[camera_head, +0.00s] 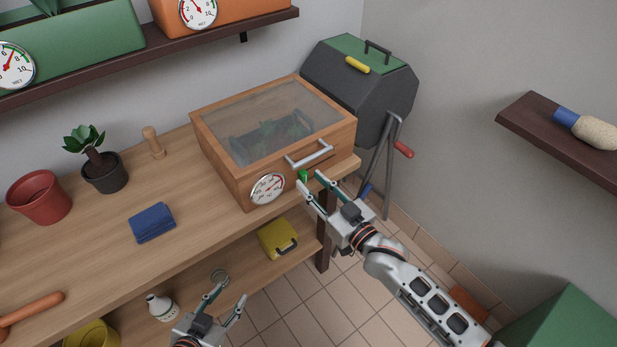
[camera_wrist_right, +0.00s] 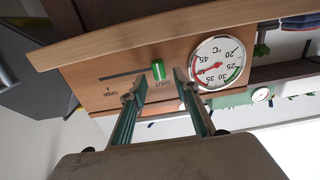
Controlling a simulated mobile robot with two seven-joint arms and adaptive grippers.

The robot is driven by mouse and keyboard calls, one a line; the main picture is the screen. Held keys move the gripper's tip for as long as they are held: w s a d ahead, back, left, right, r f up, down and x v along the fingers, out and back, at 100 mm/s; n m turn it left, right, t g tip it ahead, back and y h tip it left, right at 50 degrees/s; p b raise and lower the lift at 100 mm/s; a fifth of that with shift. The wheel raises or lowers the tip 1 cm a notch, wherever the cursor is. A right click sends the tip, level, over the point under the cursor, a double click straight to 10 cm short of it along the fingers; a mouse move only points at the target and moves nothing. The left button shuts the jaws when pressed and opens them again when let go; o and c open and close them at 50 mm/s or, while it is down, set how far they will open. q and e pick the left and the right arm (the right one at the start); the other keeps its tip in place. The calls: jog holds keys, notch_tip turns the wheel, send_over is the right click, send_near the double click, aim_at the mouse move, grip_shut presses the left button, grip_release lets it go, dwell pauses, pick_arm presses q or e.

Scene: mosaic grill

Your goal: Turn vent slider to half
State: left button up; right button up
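The vent slider is a small green knob (camera_wrist_right: 158,70) on a dark slot in the front of a wooden box with a clear lid (camera_head: 199,146). In the right wrist view, upside down, the knob stands near the SHUT label, and the OPEN label lies towards the slot's other end. The knob also shows in the head view (camera_head: 303,176). My right gripper (camera_head: 311,180) is open at the box front, its fingertips (camera_wrist_right: 155,87) spread close to the knob; I cannot tell whether they touch it. My left gripper (camera_head: 232,292) is open and empty, low before the bench.
A round thermometer dial (camera_head: 268,188) sits beside the slider, and a metal handle (camera_head: 309,154) is above it. A dark grill (camera_head: 360,90) stands behind the box. A blue cloth (camera_head: 152,222) and pots lie on the bench (camera_head: 190,215). A yellow case (camera_head: 278,239) is below.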

aim_at(303, 176)
jog(key=shift+x, duration=1)
pick_arm(q)
jog(key=shift+w+r, duration=0.4)
jog(key=shift+r, duration=0.05)
pick_arm(e)
jog(key=shift+w+a, duration=0.15)
jog(key=shift+w, duration=0.1)
